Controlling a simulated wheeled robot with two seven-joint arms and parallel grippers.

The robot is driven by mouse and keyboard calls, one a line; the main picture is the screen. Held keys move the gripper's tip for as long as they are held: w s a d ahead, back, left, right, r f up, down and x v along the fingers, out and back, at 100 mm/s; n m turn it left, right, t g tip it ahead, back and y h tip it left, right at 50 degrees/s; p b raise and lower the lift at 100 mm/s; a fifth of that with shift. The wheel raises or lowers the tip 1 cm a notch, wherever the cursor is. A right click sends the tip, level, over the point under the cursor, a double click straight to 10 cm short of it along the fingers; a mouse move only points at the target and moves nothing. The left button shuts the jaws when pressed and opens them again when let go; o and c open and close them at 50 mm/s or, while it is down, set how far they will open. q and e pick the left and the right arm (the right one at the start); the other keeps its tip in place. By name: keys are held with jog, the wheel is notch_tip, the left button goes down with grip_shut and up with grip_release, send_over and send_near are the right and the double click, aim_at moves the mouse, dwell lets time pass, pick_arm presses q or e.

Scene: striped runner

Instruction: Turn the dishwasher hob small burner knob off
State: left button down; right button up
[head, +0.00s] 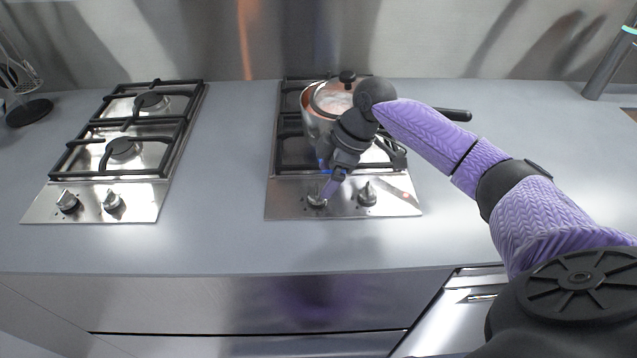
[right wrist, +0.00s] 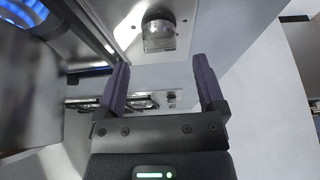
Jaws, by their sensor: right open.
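The right hob (head: 290,190) has two knobs at its front. My right gripper (head: 327,193) is at its left knob (head: 316,200), partly covering it. In the right wrist view the open, empty fingers (right wrist: 161,78) point toward a metal knob (right wrist: 159,32), which lies beyond the tips and between their lines. I cannot tell if they touch it. The right knob (head: 367,194) stands clear beside it. Blue flame (right wrist: 95,71) shows at the left of the wrist view. My left gripper is not in view.
A lidded pot (head: 318,122) stands on the right hob, close behind my right gripper; a dark handle (head: 455,114) extends right. A second hob (head: 90,213) with two knobs is at left. The counter (head: 225,190) between the hobs is clear. A utensil holder (head: 28,112) stands far left.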

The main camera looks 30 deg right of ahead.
aim_at(317, 194)
jog(key=x, duration=0.2)
jog(key=shift+a+f, duration=0.2)
jog(key=shift+f, duration=0.1)
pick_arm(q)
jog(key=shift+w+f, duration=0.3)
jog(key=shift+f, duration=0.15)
pick_arm(e)
jog(key=shift+w+f, duration=0.1)
